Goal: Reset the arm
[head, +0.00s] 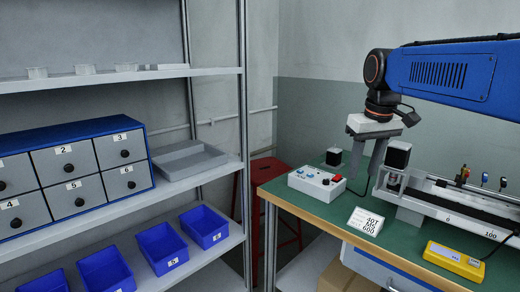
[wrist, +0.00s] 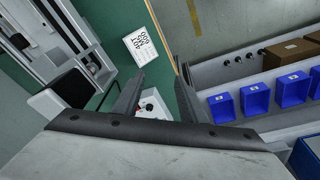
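My gripper (head: 364,174) hangs in the air above the green-topped bench (head: 283,187), below my blue arm. Its two fingers point down and stand apart, with nothing seen between them. In the wrist view my gripper (wrist: 161,73) also shows two spread fingers. A white control box (head: 316,183) with a red and blue buttons lies below and left of the gripper in the head view. Part of that box (wrist: 152,103) shows between the fingers in the wrist view. The gantry (head: 427,198), with a black-topped block (head: 398,155), stands just right of the gripper.
A white sign (head: 366,221) and a yellow meter (head: 454,259) are near the bench's front edge. Several small tools (head: 484,178) stand behind the gantry rail. At left, a shelf rack (head: 120,77) holds grey drawers (head: 66,164), blue bins (head: 162,247) and a grey tray (head: 188,160).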

